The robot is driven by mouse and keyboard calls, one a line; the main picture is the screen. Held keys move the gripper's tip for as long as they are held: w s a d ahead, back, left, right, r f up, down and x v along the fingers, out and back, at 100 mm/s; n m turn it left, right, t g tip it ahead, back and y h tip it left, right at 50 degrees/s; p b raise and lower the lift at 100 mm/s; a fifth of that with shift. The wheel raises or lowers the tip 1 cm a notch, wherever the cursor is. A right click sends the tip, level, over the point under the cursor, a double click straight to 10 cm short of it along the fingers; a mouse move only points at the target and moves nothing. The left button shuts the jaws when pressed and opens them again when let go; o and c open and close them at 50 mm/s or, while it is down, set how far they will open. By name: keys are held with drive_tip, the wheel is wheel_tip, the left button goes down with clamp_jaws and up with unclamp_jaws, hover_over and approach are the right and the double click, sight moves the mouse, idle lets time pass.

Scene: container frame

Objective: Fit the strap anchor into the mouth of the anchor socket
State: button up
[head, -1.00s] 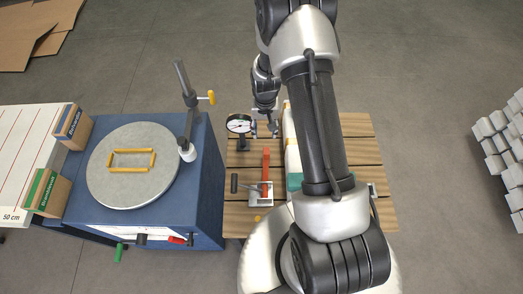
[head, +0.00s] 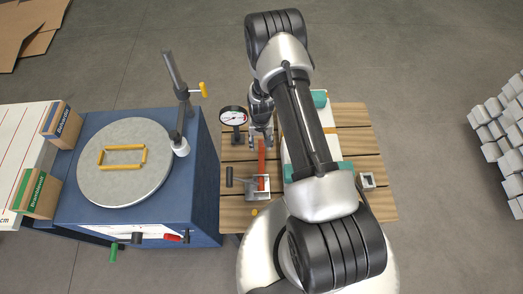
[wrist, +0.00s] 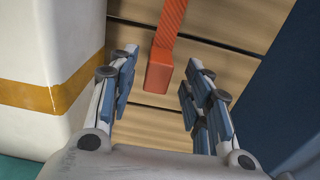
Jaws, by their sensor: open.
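The strap anchor appears to be the orange block (wrist: 159,74) at the end of an orange strap (wrist: 169,25). In the wrist view it lies between my fingertips, with a gap on either side. My gripper (wrist: 158,78) is open and empty. In the head view my gripper (head: 262,133) is over the far end of the red-orange strap (head: 261,160); the block is not clear there. A small grey square piece with a dark opening (head: 367,180), at the right of the slatted table, looks like the anchor socket.
A grey bracket with a black handle (head: 257,188) stands at the strap's near end. A round dial gauge (head: 233,117) is left of my gripper. A white box with a yellow band (wrist: 50,65) stands close on the left in the wrist view. A blue cabinet (head: 205,150) borders the table (head: 350,145).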

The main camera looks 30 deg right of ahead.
drive_tip(key=shift+d+f, duration=0.1)
drive_tip(key=shift+f, duration=1.45)
drive_tip(key=shift+s, duration=0.1)
drive_tip(key=shift+c, duration=0.2)
clamp_jaws()
